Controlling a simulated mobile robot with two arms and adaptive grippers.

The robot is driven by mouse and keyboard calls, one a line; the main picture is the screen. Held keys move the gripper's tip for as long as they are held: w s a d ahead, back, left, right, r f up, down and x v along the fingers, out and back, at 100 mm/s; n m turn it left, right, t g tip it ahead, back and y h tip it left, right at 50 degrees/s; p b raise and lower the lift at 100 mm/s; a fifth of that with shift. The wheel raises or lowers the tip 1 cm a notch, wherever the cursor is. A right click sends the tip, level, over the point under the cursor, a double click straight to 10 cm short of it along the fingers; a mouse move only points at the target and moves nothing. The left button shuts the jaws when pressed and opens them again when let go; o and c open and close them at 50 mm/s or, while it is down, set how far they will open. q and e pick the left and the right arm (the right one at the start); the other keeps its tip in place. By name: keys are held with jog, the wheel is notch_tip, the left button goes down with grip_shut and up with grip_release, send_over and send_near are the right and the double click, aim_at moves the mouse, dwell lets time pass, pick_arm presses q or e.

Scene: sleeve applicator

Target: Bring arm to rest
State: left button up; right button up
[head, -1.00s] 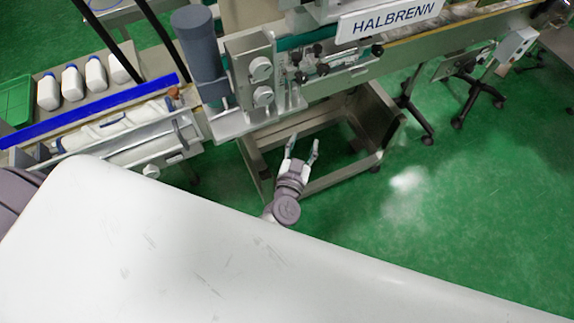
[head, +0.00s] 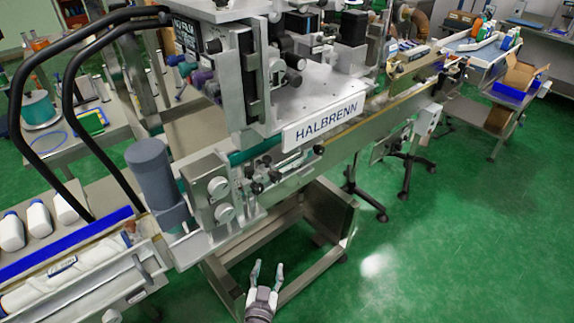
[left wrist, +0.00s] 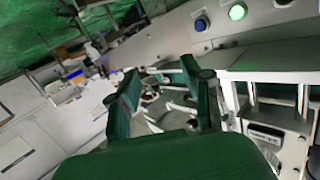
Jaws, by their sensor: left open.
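My left gripper (head: 266,267) shows at the bottom middle of the head view, its two light fingers apart and nothing between them. It is in front of the machine's open lower frame, over the green floor in the picture, and seems clear of the machine. In the left wrist view the gripper (left wrist: 160,85) has two dark green fingers spread apart, with no object between them. Most of the left arm is below the head picture. My right gripper is in neither view.
The sleeve applicator marked HALBRENN (head: 328,119) fills the middle. White bottles (head: 40,221) stand at the left beside a blue rail (head: 65,245). A cardboard box (head: 520,75) is at the far right. The green floor (head: 450,240) at the right is open.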

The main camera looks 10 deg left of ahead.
pick_arm(q)
jog(key=shift+f, duration=0.1)
jog(key=s+a+f+m+g+h, duration=0.15)
jog(key=s+f+g, duration=0.25)
jog(key=s+f, duration=0.6)
jog(key=s+a+f+m+g+h, duration=0.15)
jog(key=s+f+g, duration=0.25)
jog(key=s+f, duration=0.65)
jog(key=s+a+f+n+g+y, duration=0.1)
jog(key=s+a+f+g, duration=0.2)
jog(key=s+f, duration=0.3)
jog(key=s+a+f+n+g+y, duration=0.1)
jog(key=s+a+f+g, duration=0.3)
jog(key=s, duration=1.1)
notch_tip(320, 180, down, 2)
jog(key=a, duration=0.2)
jog(key=shift+s+a+y, duration=0.2)
jog(key=shift+a+y, duration=0.1)
jog(key=shift+y, duration=0.1)
